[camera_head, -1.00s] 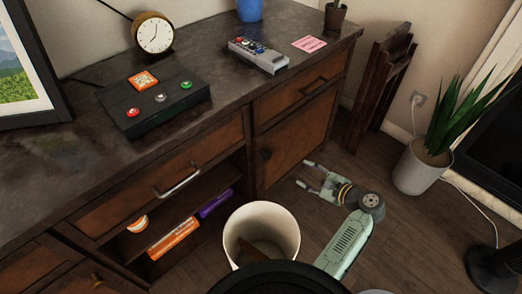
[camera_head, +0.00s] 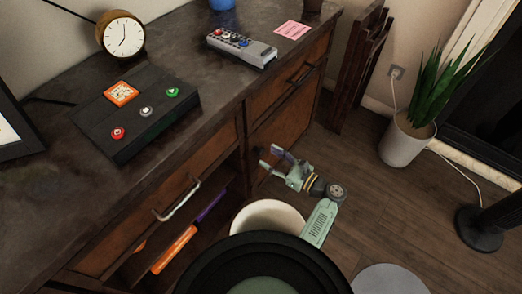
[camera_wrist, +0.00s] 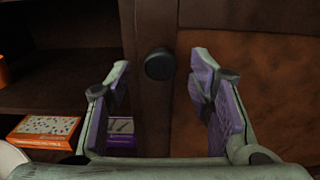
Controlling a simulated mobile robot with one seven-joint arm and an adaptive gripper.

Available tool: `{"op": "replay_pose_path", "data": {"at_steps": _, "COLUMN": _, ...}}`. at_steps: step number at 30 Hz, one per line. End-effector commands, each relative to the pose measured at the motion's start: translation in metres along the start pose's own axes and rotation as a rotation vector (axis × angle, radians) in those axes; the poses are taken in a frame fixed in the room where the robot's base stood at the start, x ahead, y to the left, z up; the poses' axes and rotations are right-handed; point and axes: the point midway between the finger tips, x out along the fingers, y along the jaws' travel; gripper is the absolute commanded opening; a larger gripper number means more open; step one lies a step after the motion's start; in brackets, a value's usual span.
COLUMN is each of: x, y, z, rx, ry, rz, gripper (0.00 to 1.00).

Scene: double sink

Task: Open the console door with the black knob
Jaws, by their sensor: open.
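The console door (camera_head: 283,128) is a brown panel under a drawer at the right end of the dark console, and it looks shut. Its round black knob (camera_wrist: 159,64) shows in the wrist view on the door's left edge, between and beyond my two fingertips. In the head view I cannot make the knob out behind the fingers. My gripper (camera_head: 268,157) is open and empty, facing the door front. In the wrist view the fingers (camera_wrist: 161,66) stand either side of the knob; whether they reach it in depth I cannot tell.
An open shelf left of the door holds an orange box (camera_wrist: 45,131) and a purple box (camera_wrist: 121,129). A white bin (camera_head: 268,214) stands on the floor close to my arm. A potted plant (camera_head: 405,140) stands to the right. The floor before the door's right part is clear.

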Motion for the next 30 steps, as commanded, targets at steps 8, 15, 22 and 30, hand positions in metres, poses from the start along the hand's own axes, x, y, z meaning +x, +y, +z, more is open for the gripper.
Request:
{"op": "replay_pose_path", "data": {"at_steps": 8, "x": 0.038, "y": 0.000, "z": 0.000, "rx": 0.000, "ry": 0.002, "rz": 0.001, "gripper": 0.48}}
{"op": "replay_pose_path", "data": {"at_steps": 15, "x": 0.044, "y": 0.000, "z": 0.000, "rx": -0.001, "ry": 0.001, "rz": -0.001, "gripper": 0.48}}
{"op": "replay_pose_path", "data": {"at_steps": 22, "x": 0.044, "y": 0.000, "z": 0.000, "rx": -0.001, "ry": 0.001, "rz": -0.001, "gripper": 0.42}}
{"op": "replay_pose_path", "data": {"at_steps": 30, "x": 0.044, "y": 0.000, "z": 0.000, "rx": -0.001, "ry": 0.002, "rz": -0.001, "gripper": 0.24}}
